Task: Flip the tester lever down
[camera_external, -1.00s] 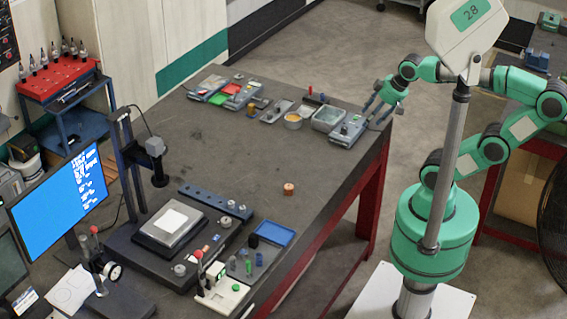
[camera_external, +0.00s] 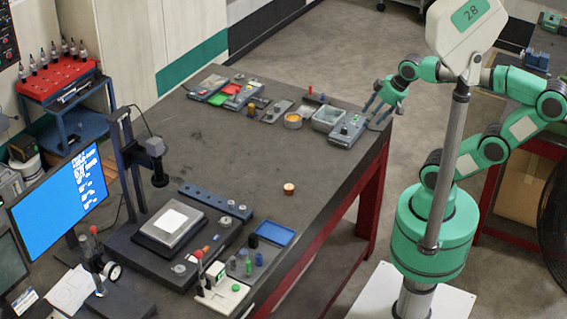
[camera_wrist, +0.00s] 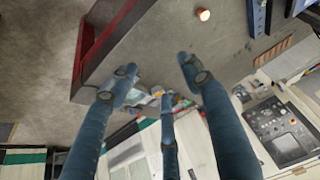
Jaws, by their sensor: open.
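A white box (camera_external: 222,296) with a green button stands at the table's near end, with a red-knobbed lever (camera_external: 198,263) standing upright at its back left. A gauge stand (camera_external: 98,262) with a round dial and another red knob stands further left. I cannot tell for sure which of these is the tester. My gripper (camera_external: 375,108) is at the table's far right edge, near a small grey device (camera_external: 347,130), well away from both levers. In the wrist view its three blue fingers (camera_wrist: 160,84) are spread apart with nothing between them. Neither lever is clear there.
The dark table (camera_external: 240,130) is mostly clear in the middle, with one small orange round part (camera_external: 289,188). A press stand with a vertical column (camera_external: 130,165), a blue tray (camera_external: 275,233) and small parts crowd the near end. Trays and tools line the far end.

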